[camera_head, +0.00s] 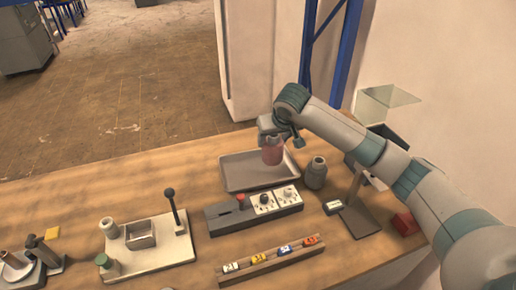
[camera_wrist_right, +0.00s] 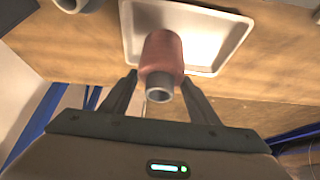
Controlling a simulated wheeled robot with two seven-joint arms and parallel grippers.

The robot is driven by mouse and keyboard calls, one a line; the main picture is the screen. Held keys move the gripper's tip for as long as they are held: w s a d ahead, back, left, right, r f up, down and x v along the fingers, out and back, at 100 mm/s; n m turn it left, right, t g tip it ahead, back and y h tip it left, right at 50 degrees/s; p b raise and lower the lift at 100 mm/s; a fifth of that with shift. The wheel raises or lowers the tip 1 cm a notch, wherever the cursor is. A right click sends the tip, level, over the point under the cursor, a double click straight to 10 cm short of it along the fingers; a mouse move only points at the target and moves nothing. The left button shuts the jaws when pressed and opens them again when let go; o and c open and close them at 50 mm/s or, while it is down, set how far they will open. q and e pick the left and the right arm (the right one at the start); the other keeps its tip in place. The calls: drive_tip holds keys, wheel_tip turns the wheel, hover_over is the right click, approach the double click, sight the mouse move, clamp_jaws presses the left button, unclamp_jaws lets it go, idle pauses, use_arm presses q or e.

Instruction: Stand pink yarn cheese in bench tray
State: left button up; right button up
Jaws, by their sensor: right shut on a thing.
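The pink yarn cheese (camera_head: 272,151) is a pink cylinder on a grey tube, upright or nearly so, over the bench tray. My right gripper (camera_head: 277,138) is shut on it from above and behind. In the right wrist view the pink yarn cheese (camera_wrist_right: 162,58) sits between the two fingers of my right gripper (camera_wrist_right: 160,88), its grey tube end towards the camera. The bench tray (camera_head: 240,182) is a shallow grey metal tray at the bench's far edge; it shows pale in the wrist view (camera_wrist_right: 203,69). I cannot tell whether the cheese touches the tray floor. My left gripper is out of view.
A grey bottle-like part (camera_head: 316,173) stands right of the tray. A control box (camera_head: 254,212) lies in front of it.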

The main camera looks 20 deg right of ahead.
drive_tip(key=w+a+f+p, duration=0.1)
drive_tip(key=w+a+f, duration=0.2)
drive_tip(key=a, duration=0.1)
drive_tip(key=shift+w, duration=0.4)
drive_tip(key=shift+f, duration=0.15)
wheel_tip(320, 180, down, 4)
drive_tip(key=shift+r+p, duration=0.1)
drive_tip(key=shift+p, duration=1.1)
drive_tip(key=shift+f, duration=0.2)
drive_tip(key=o, duration=1.5)
drive_tip(key=shift+c, duration=0.2)
